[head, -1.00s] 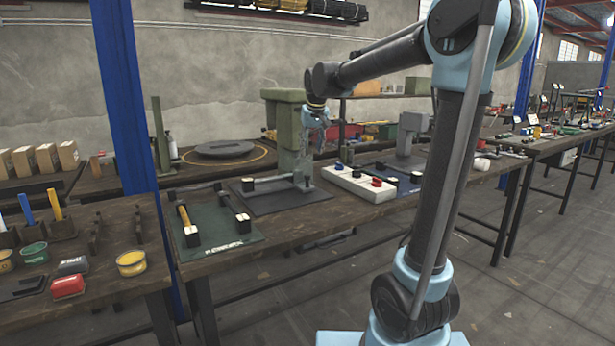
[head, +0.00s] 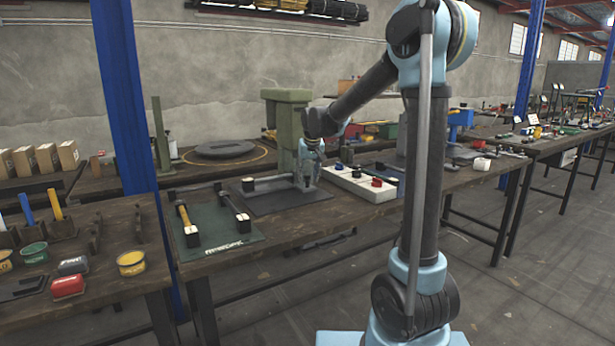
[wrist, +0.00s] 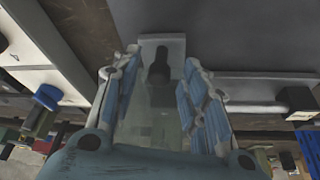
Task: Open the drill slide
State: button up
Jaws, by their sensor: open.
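The green drill press (head: 285,118) stands at the back of the middle bench. A dark plate (head: 280,203) lies in front of it. A pale rail runs along the plate and also shows in the wrist view (wrist: 255,107). At its near end is a grey block with an upright black knob (wrist: 159,66), which looks like the slide's handle. My gripper (head: 308,184) is low over the plate's right side. In the wrist view my gripper (wrist: 160,100) is open, with its two blue fingers on either side of the knob. I cannot tell whether they touch it.
A white box with coloured knobs (head: 358,184) stands close to the right of my gripper. A green mat with tools (head: 215,232) lies to the left. A black end block (head: 249,184) sits at the rail's left. A blue post (head: 125,100) rises behind.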

grip_shut()
jog(key=s+d, duration=0.2)
jog(key=s, duration=0.1)
jog(key=s+d, duration=0.2)
jog(key=s, duration=0.1)
jog(key=s+d, duration=0.2)
jog(key=s, duration=0.2)
jog(key=shift+d, duration=0.35)
jog(key=shift+w, duration=0.1)
grip_release()
jog(key=v, duration=1.2)
